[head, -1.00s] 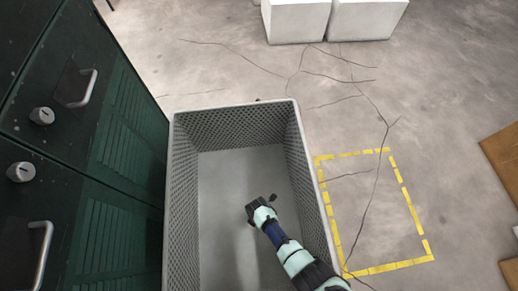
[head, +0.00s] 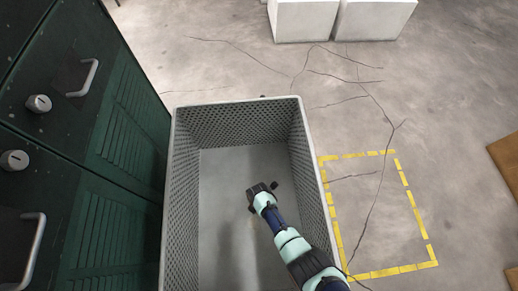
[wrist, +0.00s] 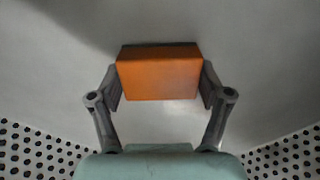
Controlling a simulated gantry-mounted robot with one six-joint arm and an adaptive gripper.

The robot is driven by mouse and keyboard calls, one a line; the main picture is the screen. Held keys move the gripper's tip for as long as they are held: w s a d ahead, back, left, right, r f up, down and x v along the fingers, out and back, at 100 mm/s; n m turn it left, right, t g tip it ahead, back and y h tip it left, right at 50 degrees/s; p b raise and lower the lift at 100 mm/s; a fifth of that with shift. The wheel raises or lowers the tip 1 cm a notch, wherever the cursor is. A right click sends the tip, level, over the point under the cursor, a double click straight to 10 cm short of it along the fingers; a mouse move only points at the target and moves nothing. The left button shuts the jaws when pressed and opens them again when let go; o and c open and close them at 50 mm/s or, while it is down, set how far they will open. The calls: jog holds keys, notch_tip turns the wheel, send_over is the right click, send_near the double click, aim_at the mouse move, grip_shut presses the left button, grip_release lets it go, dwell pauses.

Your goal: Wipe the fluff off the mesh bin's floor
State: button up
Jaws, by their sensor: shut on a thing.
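The mesh bin (head: 183,215) is a tall grey crate with perforated walls, and its plain grey floor (head: 222,200) shows in the head view. My gripper (head: 252,190) reaches down into the bin, over the middle of its floor. In the wrist view my gripper (wrist: 160,88) is shut on an orange block (wrist: 158,78), one finger on each side. The block has a dark strip along its far edge. I cannot tell whether it touches the floor. I make out no fluff on the visible floor; my arm hides part of it.
A dark green locker (head: 105,170) with handles stands close along the bin's left side. Yellow tape (head: 408,200) marks a rectangle on the cracked concrete at right. White blocks (head: 375,18) stand at the back. The bin's walls surround my gripper.

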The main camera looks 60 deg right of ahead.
aim_at(257, 229)
jog(key=shift+w+a, duration=0.4)
jog(key=shift+w, duration=0.2)
dwell(0.6)
jog(key=shift+s+a+r+p, duration=0.15)
jog(key=shift+s+a+p, duration=0.4)
jog(key=shift+a+p, duration=0.25)
jog(key=shift+s+a+f+p, duration=0.15)
jog(key=shift+s+a, duration=0.15)
jog(key=shift+a, duration=0.2)
jog(key=shift+s+a+f+p, duration=0.15)
jog(key=shift+s+a, duration=0.15)
jog(key=shift+a, duration=0.15)
jog(key=shift+a+r, duration=0.1)
jog(key=shift+r, duration=0.1)
jog(key=shift+s+a+p, duration=0.4)
jog(key=shift+a+p, duration=0.15)
jog(key=shift+p, duration=0.05)
jog(key=shift+s+a+f+p, duration=0.1)
jog(key=shift+s+a+p, duration=0.1)
jog(key=shift+s+a, duration=0.25)
jog(key=shift+s+a+p, duration=0.2)
jog(key=shift+a, duration=0.35)
jog(key=shift+a, duration=0.1)
